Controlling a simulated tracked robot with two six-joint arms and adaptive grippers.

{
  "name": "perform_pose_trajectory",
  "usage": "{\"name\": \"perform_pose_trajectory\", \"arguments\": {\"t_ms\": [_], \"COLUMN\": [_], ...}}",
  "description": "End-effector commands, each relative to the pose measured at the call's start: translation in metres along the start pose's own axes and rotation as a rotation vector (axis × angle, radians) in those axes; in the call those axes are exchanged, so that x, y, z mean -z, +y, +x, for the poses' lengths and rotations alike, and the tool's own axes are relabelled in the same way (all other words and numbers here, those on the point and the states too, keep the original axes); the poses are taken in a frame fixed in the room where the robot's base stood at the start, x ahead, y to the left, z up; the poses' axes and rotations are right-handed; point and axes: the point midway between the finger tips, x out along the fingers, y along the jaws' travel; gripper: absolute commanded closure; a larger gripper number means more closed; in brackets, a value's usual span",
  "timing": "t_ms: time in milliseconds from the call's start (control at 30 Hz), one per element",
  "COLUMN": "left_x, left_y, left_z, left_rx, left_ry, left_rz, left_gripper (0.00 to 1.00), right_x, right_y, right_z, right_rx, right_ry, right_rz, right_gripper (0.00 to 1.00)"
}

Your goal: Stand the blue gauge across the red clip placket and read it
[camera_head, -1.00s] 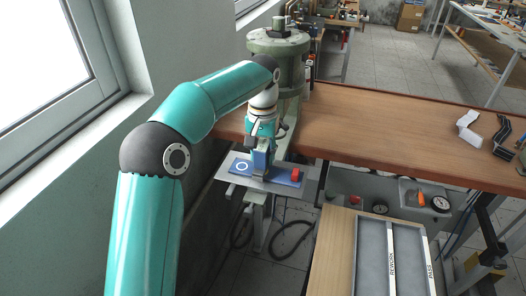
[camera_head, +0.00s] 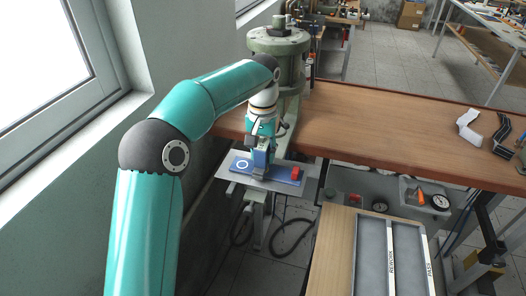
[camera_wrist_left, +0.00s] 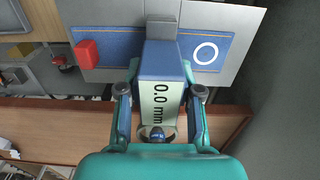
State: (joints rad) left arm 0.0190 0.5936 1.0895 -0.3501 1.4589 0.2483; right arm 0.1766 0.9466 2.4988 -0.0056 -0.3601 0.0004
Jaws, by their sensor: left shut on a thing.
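The blue gauge (camera_wrist_left: 162,72) is in my left gripper (camera_wrist_left: 160,95). Its pale display reads 0.0 mm in the left wrist view. In the head view the gauge (camera_head: 261,160) stands upright at the middle of the blue placket strip (camera_head: 275,176), between a white ring at the left and a red clip (camera_head: 295,174) at the right. In the left wrist view the strip (camera_wrist_left: 118,44) runs behind the gauge, with the red clip (camera_wrist_left: 87,53) at left. I cannot tell whether the gauge's lower end touches the strip. My right gripper is not in view.
The strip lies on a grey metal plate (camera_head: 225,178) below a green press (camera_head: 279,60). A brown bench (camera_head: 400,125) lies right of it. A tray (camera_head: 372,255) with labelled lanes and a grey bin with a dial gauge (camera_head: 440,202) are at lower right. A wall and window border the left.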

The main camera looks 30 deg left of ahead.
Motion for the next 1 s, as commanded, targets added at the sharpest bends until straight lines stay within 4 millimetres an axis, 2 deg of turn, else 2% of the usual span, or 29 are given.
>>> {"name": "perform_pose_trajectory", "arguments": {"t_ms": [1000], "left_x": [0.0003], "left_y": [-0.0008], "left_z": [0.0086], "left_rx": [-0.001], "left_ry": [0.002], "left_rz": [-0.002], "left_gripper": [1.0], "right_x": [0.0], "right_y": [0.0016], "right_z": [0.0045], "right_rx": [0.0], "right_ry": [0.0], "right_rz": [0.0], "right_gripper": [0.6]}}
